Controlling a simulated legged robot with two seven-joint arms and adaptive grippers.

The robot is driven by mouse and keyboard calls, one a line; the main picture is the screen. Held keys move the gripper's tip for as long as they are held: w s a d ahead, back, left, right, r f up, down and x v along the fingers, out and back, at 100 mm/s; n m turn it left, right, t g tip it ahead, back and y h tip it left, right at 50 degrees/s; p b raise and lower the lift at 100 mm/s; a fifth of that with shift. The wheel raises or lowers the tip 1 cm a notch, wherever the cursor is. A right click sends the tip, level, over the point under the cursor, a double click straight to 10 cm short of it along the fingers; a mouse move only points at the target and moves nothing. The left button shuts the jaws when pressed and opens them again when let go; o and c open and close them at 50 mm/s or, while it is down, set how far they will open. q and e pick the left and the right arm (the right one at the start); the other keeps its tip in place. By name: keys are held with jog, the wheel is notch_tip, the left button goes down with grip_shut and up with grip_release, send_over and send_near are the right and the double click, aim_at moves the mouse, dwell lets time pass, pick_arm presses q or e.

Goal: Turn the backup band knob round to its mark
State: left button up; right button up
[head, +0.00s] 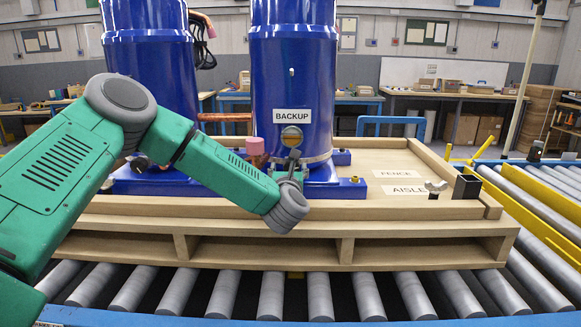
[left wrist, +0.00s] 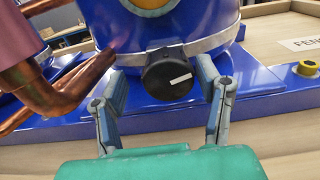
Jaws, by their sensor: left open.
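The backup band knob (left wrist: 168,78) is a round black knob on the metal band around the blue compressor marked BACKUP (head: 292,70). Its white line points right and slightly up in the left wrist view. My left gripper (left wrist: 163,82) is open, with one finger on each side of the knob. The fingers look apart from it, though the right one is close to its edge. In the head view my left gripper (head: 291,166) is at the compressor's lower front and hides the knob. No mark for the knob can be made out. My right gripper is in neither view.
Copper pipes (left wrist: 60,90) run close to the left finger. A round sight glass (head: 291,136) sits above the knob. The compressor stands on a wooden pallet (head: 420,215) with FENCE and AISLE labels, on a roller conveyor (head: 370,295). A second blue compressor (head: 150,70) stands left.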

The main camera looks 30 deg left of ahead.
pick_arm(q)
jog(key=shift+w+a, duration=0.3)
jog(key=shift+w, duration=0.1)
jog(key=shift+d+r, duration=0.2)
jog(key=shift+d, duration=0.7)
jog(key=shift+c, duration=0.4)
jog(key=shift+d, duration=0.1)
jog(key=c, duration=0.7)
jog(key=shift+s+r, duration=0.1)
jog(key=shift+s, duration=0.05)
jog(key=c, duration=0.3)
jog(key=shift+a, duration=0.6)
jog(key=shift+c, duration=0.2)
jog(key=shift+d, duration=0.3)
